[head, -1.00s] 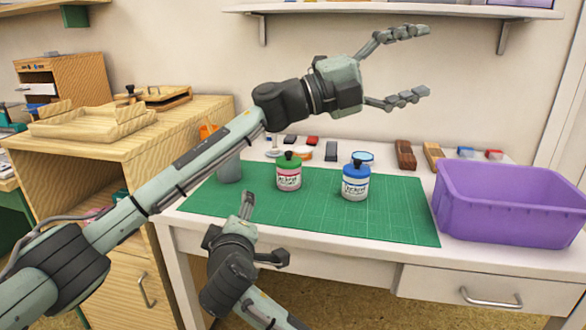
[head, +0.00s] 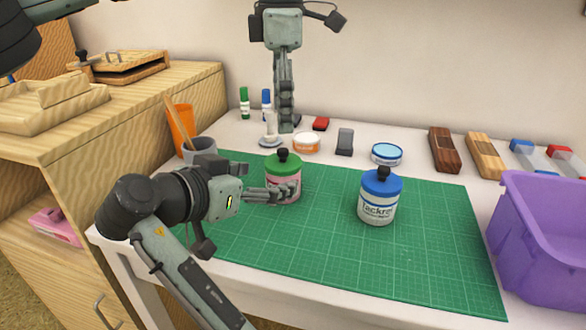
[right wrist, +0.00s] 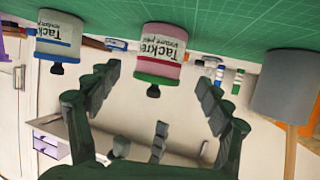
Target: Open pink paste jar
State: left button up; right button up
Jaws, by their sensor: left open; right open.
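The pink paste jar (head: 272,187) has a green lid (head: 283,163) with a black knob, and the lid sits on it. It stands upright on the green mat (head: 330,245). My right gripper (head: 288,189) is open, level with the jar's body from the left, and its fingers hide part of the front. In the right wrist view, which is upside down, the pink jar (right wrist: 163,45) shows between the open fingers of the right gripper (right wrist: 157,80); contact is not clear. My left gripper (head: 286,125) is open and points down behind the jar near the back items.
A blue-lidded jar (head: 377,208) stands to the right on the mat. A grey cup (head: 200,152) and an orange cup (head: 181,122) are at the left. A purple bin (head: 545,235) is at the right edge. Tins, stamps and bottles line the back.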

aim_at(285, 174)
pick_arm(q)
jog(key=shift+s, duration=0.15)
pick_arm(e)
jog(key=x, duration=0.7)
jog(key=shift+w+d, duration=0.1)
jog(key=shift+c, duration=0.2)
